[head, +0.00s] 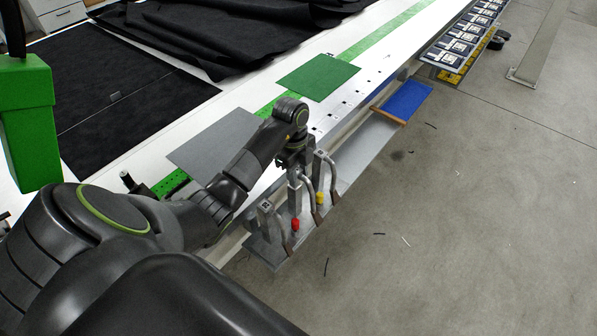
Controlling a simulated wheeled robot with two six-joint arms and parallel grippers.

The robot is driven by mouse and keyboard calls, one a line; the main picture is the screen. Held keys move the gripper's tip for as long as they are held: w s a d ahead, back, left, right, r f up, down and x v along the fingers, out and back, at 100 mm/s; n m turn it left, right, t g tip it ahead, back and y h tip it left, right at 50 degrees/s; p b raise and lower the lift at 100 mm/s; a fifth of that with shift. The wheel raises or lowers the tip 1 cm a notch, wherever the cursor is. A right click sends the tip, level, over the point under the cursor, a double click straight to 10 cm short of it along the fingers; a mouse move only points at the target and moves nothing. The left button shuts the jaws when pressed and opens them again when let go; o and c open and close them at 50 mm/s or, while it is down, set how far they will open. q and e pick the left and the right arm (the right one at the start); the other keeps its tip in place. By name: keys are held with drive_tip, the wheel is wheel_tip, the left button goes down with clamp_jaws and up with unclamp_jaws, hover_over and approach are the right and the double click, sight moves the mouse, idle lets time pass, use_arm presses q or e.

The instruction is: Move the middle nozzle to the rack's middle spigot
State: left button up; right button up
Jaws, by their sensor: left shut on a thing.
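A row of grey upright holders with bent metal tubes stands on a narrow ledge (354,160) along the table's side. The left holder (266,212) and the right holder (319,164) show beside the middle one (295,200). A red piece (296,223) is low by the middle holder, and a yellow piece (320,198) is to its right. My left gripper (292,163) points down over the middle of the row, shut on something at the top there. Its fingers and what they grip are too small and dark to make out. My right gripper is out of view.
A long white table (228,95) carries black cloth (110,90), a green sheet (318,77) and a grey sheet (215,142). A blue tray (408,98) with a wooden edge lies farther along the ledge. The concrete floor at right is mostly clear.

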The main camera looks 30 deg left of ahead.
use_arm(q)
drive_tip(key=shift+f+b, duration=0.95)
drive_tip(key=shift+f, duration=0.5)
drive_tip(key=o, duration=1.2)
drive_tip(key=shift+r, duration=0.1)
drive_tip(key=shift+r, duration=0.1)
